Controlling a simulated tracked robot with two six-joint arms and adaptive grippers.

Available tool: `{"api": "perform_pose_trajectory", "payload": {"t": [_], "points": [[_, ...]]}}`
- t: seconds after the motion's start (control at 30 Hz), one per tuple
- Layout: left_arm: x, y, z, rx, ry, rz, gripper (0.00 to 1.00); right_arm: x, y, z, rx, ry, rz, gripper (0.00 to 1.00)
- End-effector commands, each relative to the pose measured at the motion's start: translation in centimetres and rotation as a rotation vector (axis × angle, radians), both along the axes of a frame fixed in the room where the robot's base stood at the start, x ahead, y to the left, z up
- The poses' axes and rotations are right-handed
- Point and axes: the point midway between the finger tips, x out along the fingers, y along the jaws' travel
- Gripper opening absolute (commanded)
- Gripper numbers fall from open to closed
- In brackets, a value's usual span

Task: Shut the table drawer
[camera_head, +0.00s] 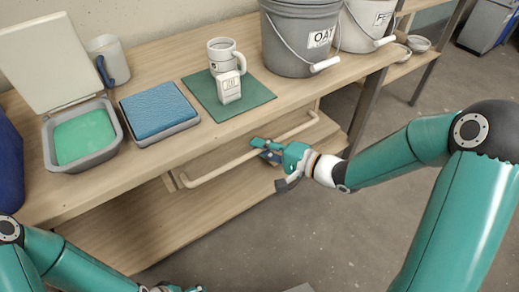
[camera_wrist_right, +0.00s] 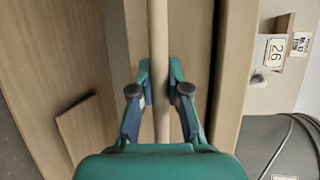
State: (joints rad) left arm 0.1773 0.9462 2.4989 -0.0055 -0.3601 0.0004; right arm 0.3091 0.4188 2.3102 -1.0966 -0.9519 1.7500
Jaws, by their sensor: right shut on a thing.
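The table drawer (camera_head: 222,160) sits under the wooden table's front edge, with a long pale bar handle (camera_head: 222,171) across its front. The tabletop hides most of the drawer, and I cannot tell exactly how far out it stands. My right gripper (camera_head: 263,148) is at the right part of the handle. In the right wrist view the bar (camera_wrist_right: 159,40) runs between the two fingers of this gripper (camera_wrist_right: 160,85), which are closed on it. My left gripper (camera_head: 178,288) shows only partly at the bottom edge of the head view, away from the drawer; its fingers are unclear.
On the tabletop (camera_head: 190,148) stand a grey tub with green content (camera_head: 82,137), a blue sponge pad (camera_head: 158,108), a mug (camera_head: 222,56) and small box (camera_head: 229,87) on a green mat (camera_head: 258,95), and a grey bucket (camera_head: 290,40). A lower shelf (camera_head: 130,235) lies below.

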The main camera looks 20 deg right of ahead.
Motion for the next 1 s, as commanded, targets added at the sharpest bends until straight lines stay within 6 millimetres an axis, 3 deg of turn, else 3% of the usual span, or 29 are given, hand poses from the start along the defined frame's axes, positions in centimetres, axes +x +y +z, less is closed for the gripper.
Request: {"api": "perform_pose_trajectory", "payload": {"t": [0.27, 0.3, 0.43, 0.83, 1.0], "points": [[0.0, 0.0, -0.1, 0.000, 0.000, -0.001, 0.98, 0.4, -0.2, -0.1, 0.000, -0.002, -0.011, 0.00], [0.0, 0.0, -0.1, 0.000, 0.000, -0.001, 0.98, 0.4, -0.2, 0.0, 0.000, -0.002, -0.011, 0.22], [0.0, 0.0, -0.1, 0.000, 0.000, -0.001, 0.98, 0.3, -0.2, 0.0, 0.000, -0.003, -0.010, 0.41], [0.0, 0.0, 0.0, 0.000, 0.000, -0.001, 0.98, 0.1, -0.3, 0.1, 0.001, -0.002, -0.010, 0.41], [0.0, 0.0, 0.0, 0.000, 0.000, -0.001, 0.98, -0.9, -1.3, 0.3, 0.000, -0.002, -0.013, 0.41]]}}
